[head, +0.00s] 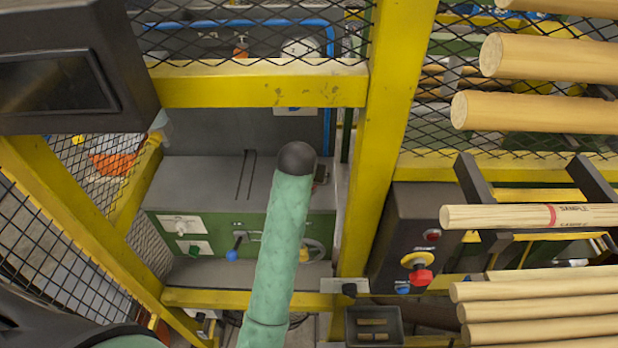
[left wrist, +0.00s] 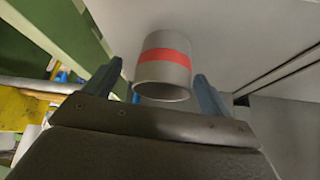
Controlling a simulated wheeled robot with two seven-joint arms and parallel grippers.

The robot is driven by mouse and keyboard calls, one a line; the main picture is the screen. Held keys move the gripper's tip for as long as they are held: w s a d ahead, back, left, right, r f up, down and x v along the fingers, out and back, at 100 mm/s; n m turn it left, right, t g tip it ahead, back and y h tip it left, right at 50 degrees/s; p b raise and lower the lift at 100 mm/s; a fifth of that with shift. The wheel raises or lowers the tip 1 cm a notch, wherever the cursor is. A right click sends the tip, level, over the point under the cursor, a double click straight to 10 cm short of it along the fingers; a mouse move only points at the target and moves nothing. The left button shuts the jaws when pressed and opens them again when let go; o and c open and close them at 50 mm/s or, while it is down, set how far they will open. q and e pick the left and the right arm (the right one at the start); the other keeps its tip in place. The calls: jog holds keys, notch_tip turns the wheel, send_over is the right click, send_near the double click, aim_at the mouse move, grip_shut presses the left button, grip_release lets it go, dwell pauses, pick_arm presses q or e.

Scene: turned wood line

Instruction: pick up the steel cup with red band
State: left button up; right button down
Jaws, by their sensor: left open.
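The steel cup with red band (left wrist: 164,68) is in the left wrist view, a grey cylinder with a red stripe around it and one round end facing the camera. My left gripper (left wrist: 158,80) is open, with one blue-grey finger on each side of the cup. Small gaps seem to show between the fingers and the cup; I cannot tell whether either touches it. I do not make out the cup or the left gripper in the head view. My right gripper is in neither view.
A yellow frame post (head: 383,130) with mesh panels stands in front of a grey-green machine (head: 220,195). Wooden rods (head: 540,302) lie in racks at right. A control box (head: 410,230) has a red knob. A dark monitor (head: 60,80) hangs at upper left.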

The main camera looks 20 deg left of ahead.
pick_arm(q)
jog(key=shift+w+a+f+p, duration=0.15)
jog(key=shift+f+p, duration=0.1)
jog(key=shift+f, duration=0.2)
jog(key=shift+w+a+f+p, duration=0.1)
jog(key=shift+a+f+p, duration=0.1)
jog(key=shift+f, duration=0.2)
jog(key=shift+w+d+f, duration=0.2)
jog(key=shift+w, duration=0.05)
jog(key=c, duration=1.1)
jog(key=shift+r, duration=0.1)
